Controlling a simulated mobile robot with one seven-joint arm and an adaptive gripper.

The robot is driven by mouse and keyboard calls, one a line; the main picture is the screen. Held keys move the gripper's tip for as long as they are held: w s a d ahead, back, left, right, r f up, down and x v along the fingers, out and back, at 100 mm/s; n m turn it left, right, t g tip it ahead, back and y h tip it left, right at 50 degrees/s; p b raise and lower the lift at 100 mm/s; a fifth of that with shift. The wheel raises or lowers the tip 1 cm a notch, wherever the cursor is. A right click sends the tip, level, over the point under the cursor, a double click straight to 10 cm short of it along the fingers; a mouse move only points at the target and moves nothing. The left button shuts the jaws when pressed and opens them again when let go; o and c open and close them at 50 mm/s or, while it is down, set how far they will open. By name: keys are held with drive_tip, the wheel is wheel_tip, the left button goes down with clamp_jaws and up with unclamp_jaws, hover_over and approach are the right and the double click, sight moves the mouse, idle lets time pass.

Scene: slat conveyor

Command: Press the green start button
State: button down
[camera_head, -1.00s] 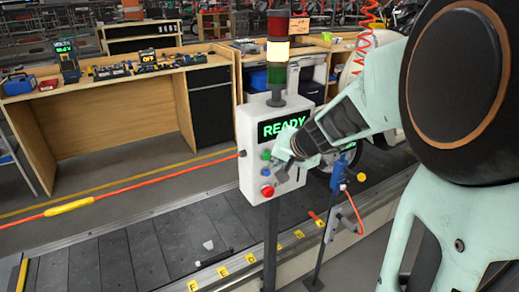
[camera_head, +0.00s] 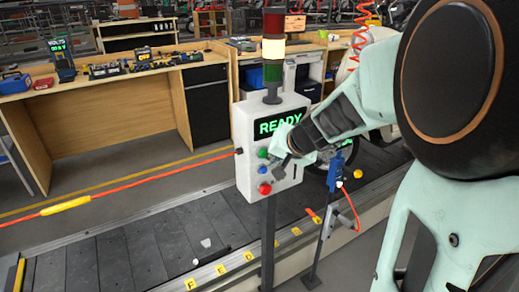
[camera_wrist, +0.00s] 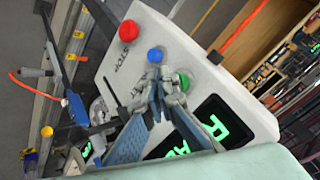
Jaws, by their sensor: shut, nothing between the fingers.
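The control box (camera_head: 243,117) is a white panel on a post with a lit green READY display (camera_head: 280,124). The green start button (camera_head: 263,153) is on its face, above a blue button (camera_head: 262,169) and a red one (camera_head: 265,188). My gripper (camera_head: 278,163) is shut and empty, close in front of the panel just right of the green and blue buttons. In the wrist view the fingertips (camera_wrist: 155,78) are together between the blue button (camera_wrist: 155,55) and the green button (camera_wrist: 183,82), which is partly behind a finger. I cannot tell whether they touch the panel.
A signal tower (camera_head: 273,55) with its middle section lit stands on the box. An orange cord (camera_head: 150,181) with a yellow sleeve runs from its left side. The slat conveyor (camera_head: 130,250) passes below. A blue tool holder (camera_head: 336,170) on a stand is close on the right.

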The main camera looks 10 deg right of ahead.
drive_tip(key=shift+w+a, duration=0.1)
drive_tip(key=shift+w, duration=0.05)
drive_tip(key=shift+w+a, duration=0.1)
drive_tip(key=shift+w, duration=0.2)
